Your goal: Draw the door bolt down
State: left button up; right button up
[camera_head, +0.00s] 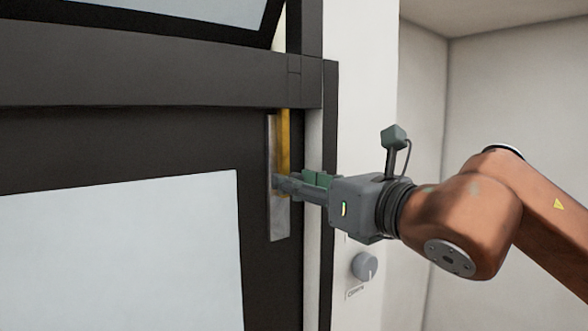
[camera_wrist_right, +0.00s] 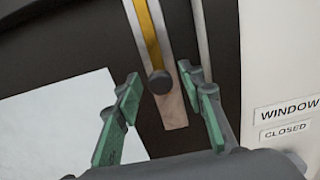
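The door bolt is a pale metal plate (camera_head: 279,225) on the dark door frame, with a yellow strip (camera_head: 283,140) along its upper part. In the right wrist view the plate (camera_wrist_right: 175,112) also shows, with the yellow strip (camera_wrist_right: 148,35) running to a round dark knob (camera_wrist_right: 160,82) above the plate's bare lower end. My right gripper (camera_head: 279,184) reaches the plate from the right and hides the knob in the head view. In the wrist view its green fingers (camera_wrist_right: 163,84) are apart, one each side of the knob, with visible gaps. My left gripper is not in view.
A dark door with a pale panel (camera_head: 120,250) fills the left. A grey round dial (camera_head: 365,266) sits on the white wall below my right gripper. Signs reading WINDOW (camera_wrist_right: 288,110) and CLOSED (camera_wrist_right: 286,131) are at the right in the wrist view.

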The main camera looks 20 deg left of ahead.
jog(key=shift+w+a, duration=0.45)
jog(key=shift+a, duration=0.05)
jog(key=shift+c, duration=0.5)
grip_shut()
